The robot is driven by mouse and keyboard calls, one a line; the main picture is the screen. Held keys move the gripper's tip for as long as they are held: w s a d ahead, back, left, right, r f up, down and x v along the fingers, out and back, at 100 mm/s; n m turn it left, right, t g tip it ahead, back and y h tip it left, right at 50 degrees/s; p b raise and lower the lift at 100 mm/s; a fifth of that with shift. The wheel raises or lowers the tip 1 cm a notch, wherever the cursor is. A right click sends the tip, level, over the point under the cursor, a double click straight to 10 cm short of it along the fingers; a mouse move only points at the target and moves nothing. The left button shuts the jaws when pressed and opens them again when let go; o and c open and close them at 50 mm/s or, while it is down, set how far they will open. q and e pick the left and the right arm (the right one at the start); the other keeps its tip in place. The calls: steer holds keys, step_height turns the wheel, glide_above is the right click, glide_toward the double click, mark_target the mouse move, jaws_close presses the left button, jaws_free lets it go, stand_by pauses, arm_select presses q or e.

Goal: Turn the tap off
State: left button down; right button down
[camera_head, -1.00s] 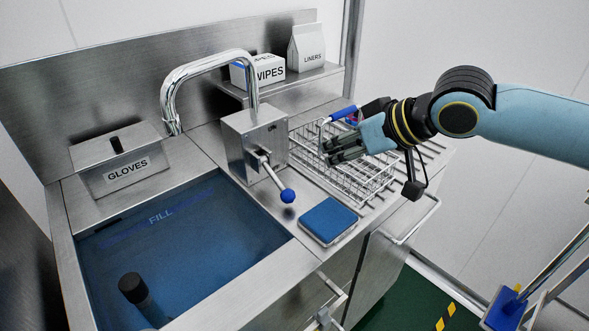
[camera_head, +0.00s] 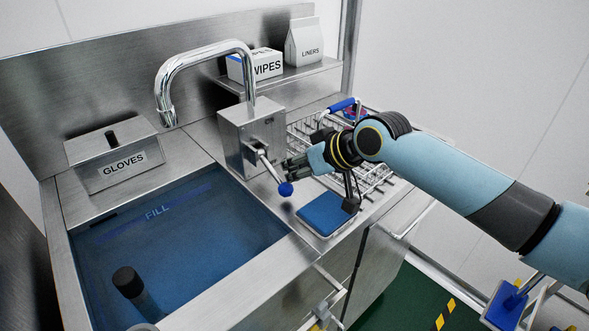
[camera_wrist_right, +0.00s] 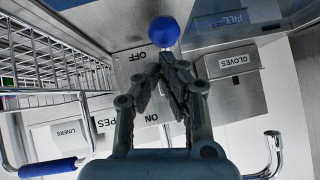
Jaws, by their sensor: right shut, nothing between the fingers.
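The tap is a curved chrome spout (camera_head: 200,62) above a steel box (camera_head: 250,130). A lever (camera_head: 268,167) with a blue ball knob (camera_head: 286,189) slants down and forward from the box. In the wrist view the blue ball (camera_wrist_right: 165,31) is just beyond my fingertips, with OFF and ON lettering on the box face (camera_wrist_right: 138,85). My right gripper (camera_head: 290,165) is shut and empty, close beside the lever on its right; I cannot tell whether it touches. It also shows in the wrist view (camera_wrist_right: 170,60). My left gripper is not in view. No stream shows under the spout.
The sink basin (camera_head: 175,240) holds blue water and a dark-capped cylinder (camera_head: 127,281). A blue sponge-like pad (camera_head: 327,213) lies right of the lever. A wire rack (camera_head: 375,178) sits behind my gripper. A GLOVES box (camera_head: 118,160) stands left.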

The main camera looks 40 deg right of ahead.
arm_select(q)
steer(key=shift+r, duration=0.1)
arm_select(e)
steer(key=shift+f, duration=0.2)
steer(key=shift+f, duration=0.4)
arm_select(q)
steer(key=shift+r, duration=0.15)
arm_select(e)
steer(key=shift+f, duration=0.35)
arm_select(q)
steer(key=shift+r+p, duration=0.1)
steer(key=shift+p, duration=0.25)
arm_select(e)
steer(key=shift+r, duration=0.15)
